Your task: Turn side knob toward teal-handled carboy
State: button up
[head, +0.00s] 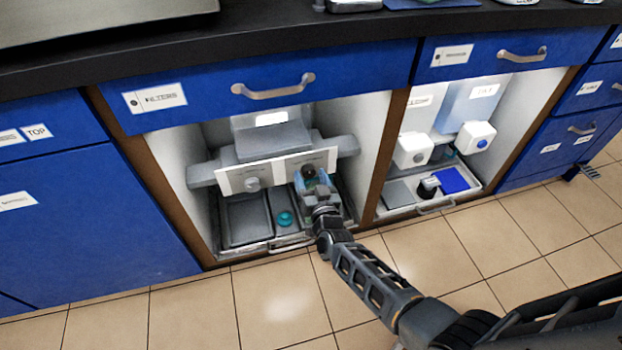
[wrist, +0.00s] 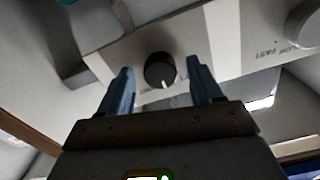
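A dark round knob (head: 309,171) sits on the right part of a pale panel (head: 237,180) inside the left cabinet bay. In the wrist view the black knob (wrist: 160,68) has a white pointer mark at its lower edge. My gripper (head: 312,178) is in front of it. In the wrist view my gripper's (wrist: 160,75) two blue fingers are open, one on each side of the knob, with gaps visible. A round teal piece (head: 285,218) lies in the tray below. I cannot make out a teal-handled carboy.
A grey knob (head: 252,184) is on the panel's left part. A grey tray (head: 246,220) stands below it. The right bay holds white dispensers (head: 412,150) and a tray with a blue block (head: 452,180). The tiled floor (head: 280,300) in front is mostly clear.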

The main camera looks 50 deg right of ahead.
jog(key=c, duration=1)
jog(key=shift+m, duration=0.4)
jog(key=m+b, duration=0.2)
jog(key=m, duration=0.1)
jog(key=shift+f+m, duration=0.1)
jog(key=shift+m, duration=0.2)
jog(key=shift+m+b, duration=0.95)
jog(key=shift+m, duration=1.35)
jog(key=o, duration=1.1)
jog(key=shift+c, duration=0.2)
jog(key=shift+a, duration=0.1)
